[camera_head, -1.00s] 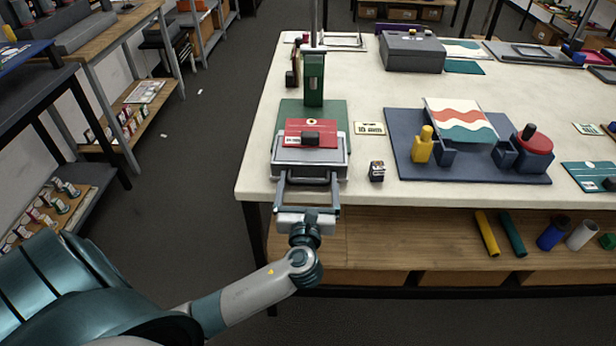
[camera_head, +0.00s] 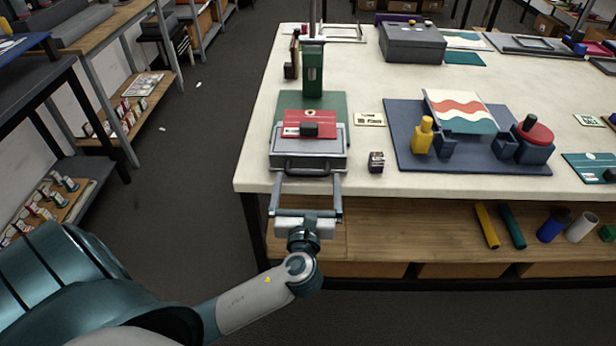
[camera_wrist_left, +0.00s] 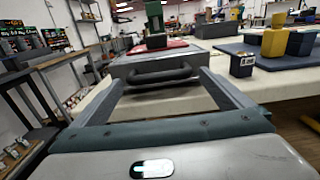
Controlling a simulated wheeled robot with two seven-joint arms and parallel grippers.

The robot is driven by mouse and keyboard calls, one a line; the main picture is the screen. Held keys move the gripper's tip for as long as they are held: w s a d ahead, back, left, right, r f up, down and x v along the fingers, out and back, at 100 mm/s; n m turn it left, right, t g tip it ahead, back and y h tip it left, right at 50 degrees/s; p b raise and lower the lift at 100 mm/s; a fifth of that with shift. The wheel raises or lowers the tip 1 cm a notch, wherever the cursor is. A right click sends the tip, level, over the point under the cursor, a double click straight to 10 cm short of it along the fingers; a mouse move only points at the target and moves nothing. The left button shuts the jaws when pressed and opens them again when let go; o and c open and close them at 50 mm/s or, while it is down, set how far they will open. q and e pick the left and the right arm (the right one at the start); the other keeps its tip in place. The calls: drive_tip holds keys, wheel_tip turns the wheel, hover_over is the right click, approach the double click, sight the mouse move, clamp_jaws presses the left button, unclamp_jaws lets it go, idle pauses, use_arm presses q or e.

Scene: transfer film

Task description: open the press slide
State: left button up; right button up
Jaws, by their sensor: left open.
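The press stands at the table's front left corner, with a green column and head (camera_head: 313,70) over a green base (camera_head: 329,103). Its grey slide (camera_head: 309,161) sits at the front, bearing a red plate (camera_head: 310,124) with a dark block on it. A dark handle (camera_head: 307,172) is on the slide's front face; it also shows in the left wrist view (camera_wrist_left: 159,75). My left gripper (camera_head: 308,180) is open, its fingers pointing at the slide's front, one on each side of the handle and apart from it. My right gripper is not in view.
A small dark block (camera_head: 376,162) and a label card (camera_head: 370,119) lie right of the press. Further right is a navy board (camera_head: 400,156) with a yellow bottle (camera_head: 423,135) and a striped sheet (camera_head: 460,111). Floor in front of the table is clear.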

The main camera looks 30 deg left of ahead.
use_arm(q)
drive_tip(key=b+v, duration=0.2)
drive_tip(key=v, duration=1.2)
drive_tip(key=shift+b, duration=0.3)
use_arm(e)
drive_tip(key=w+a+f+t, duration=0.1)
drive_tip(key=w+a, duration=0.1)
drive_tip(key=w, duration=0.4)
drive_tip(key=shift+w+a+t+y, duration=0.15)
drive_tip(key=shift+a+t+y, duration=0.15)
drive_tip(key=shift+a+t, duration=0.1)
use_arm(q)
drive_tip(key=shift+w, duration=0.1)
drive_tip(key=shift+d+f, duration=0.1)
drive_tip(key=shift+f, duration=0.05)
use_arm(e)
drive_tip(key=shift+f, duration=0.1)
